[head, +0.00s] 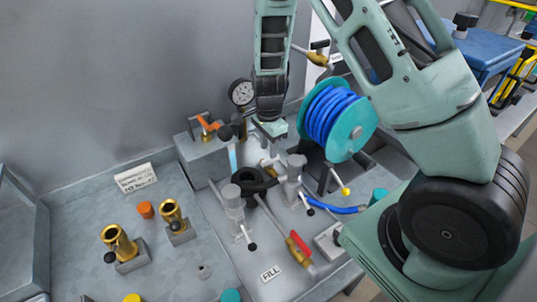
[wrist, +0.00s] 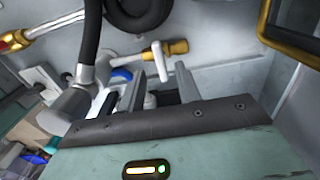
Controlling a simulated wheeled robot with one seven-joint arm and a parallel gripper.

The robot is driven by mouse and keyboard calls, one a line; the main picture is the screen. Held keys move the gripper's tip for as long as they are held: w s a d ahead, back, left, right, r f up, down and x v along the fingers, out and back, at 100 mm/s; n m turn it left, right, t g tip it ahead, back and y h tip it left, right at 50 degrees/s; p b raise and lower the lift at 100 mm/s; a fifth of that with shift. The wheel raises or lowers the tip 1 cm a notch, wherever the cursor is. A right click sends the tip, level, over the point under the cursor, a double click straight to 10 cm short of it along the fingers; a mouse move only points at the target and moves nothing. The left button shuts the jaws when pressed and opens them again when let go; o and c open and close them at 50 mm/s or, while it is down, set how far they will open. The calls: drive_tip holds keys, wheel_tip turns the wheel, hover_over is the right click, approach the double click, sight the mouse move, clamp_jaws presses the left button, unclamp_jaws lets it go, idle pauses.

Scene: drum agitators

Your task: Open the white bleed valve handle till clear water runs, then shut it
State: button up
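In the wrist view the white bleed valve handle (wrist: 156,63) is a bent lever on a brass valve body (wrist: 178,48). My gripper (wrist: 158,88) is open, its two grey fingers apart, with the handle's lower end in front of the gap between them. I cannot tell whether either finger touches it. In the head view my gripper (head: 270,147) points down over the pipework, and the handle is too small and covered to make out clearly. No running water shows.
A grey pipe fitting with a black hose (wrist: 88,35) stands close left of the fingers. In the head view are a blue hose reel (head: 337,115), a pressure gauge (head: 242,92), an orange handle (head: 209,124), a red-handled valve (head: 299,243) and brass fittings (head: 118,241).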

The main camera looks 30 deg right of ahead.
sight(270, 160)
drive_tip(key=shift+f, duration=2.2)
clamp_jaws()
